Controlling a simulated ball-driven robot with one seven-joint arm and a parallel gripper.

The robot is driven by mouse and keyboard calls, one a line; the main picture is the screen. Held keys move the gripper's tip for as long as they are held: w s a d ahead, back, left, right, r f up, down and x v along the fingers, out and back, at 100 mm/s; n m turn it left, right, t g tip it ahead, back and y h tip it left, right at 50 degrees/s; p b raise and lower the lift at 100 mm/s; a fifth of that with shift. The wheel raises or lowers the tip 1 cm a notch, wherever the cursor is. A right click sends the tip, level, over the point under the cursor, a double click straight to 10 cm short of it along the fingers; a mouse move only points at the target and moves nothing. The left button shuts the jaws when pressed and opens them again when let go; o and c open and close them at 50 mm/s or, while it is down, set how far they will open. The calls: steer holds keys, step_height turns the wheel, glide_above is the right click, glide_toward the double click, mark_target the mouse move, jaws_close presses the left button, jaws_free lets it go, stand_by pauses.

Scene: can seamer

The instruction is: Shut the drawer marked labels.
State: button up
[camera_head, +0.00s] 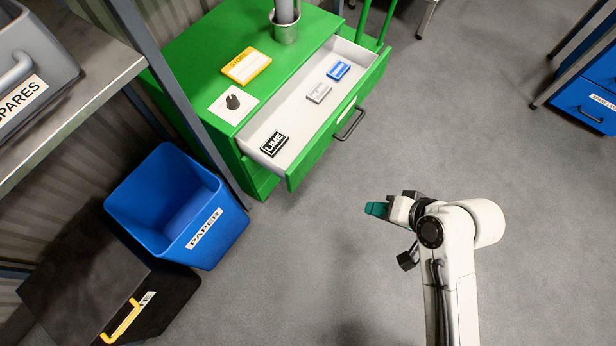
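A green cabinet (185,50) stands at the upper middle with its top drawer (316,137) pulled well out. The drawer front has a dark bar handle (350,123) and a pale label (345,109) whose words I cannot read. Inside lie a black block marked LIME (274,145), a grey piece (319,92) and a blue piece (339,70). My gripper (376,209), with teal fingertips, is over the floor below and to the right of the handle, apart from the drawer. I cannot tell whether its fingers are open.
A blue bin marked PAPER (192,222) and a black box with a yellow handle (80,285) stand at lower left. A shelf (75,95) holds a grey SPARES bin (30,65). A blue drawer unit (585,105) stands far right. The floor between is clear.

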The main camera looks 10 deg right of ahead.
steer(key=w+a+f+m+t+y+b, duration=0.1)
steer(key=w+b, duration=0.1)
steer(key=w+a+f+m+t+y+b, duration=0.1)
steer(key=w+f+b, duration=0.1)
steer(key=w+a+f+m+y+b, duration=0.1)
steer(key=w+b, duration=0.1)
steer(key=shift+w+a+f+t+b, duration=0.2)
steer(key=shift+a+f+t+b, duration=0.1)
steer(key=shift+a+f+t, duration=0.1)
jaws_close()
steer(key=m+b, duration=0.1)
steer(key=b, duration=0.2)
glide_toward(297, 167)
steer(key=w+a+f, duration=0.1)
steer(key=w+f, duration=0.1)
steer(key=f, duration=0.1)
steer(key=w+a+f, duration=0.1)
steer(key=shift+a+f, duration=0.15)
steer(key=shift+a, duration=0.15)
steer(key=shift+w+a, duration=0.4)
steer(key=shift+a, duration=0.05)
steer(key=w+a, duration=1.1)
steer(key=shift+w+a, duration=0.35)
steer(key=shift+d+p, duration=0.1)
steer(key=shift+p, duration=0.2)
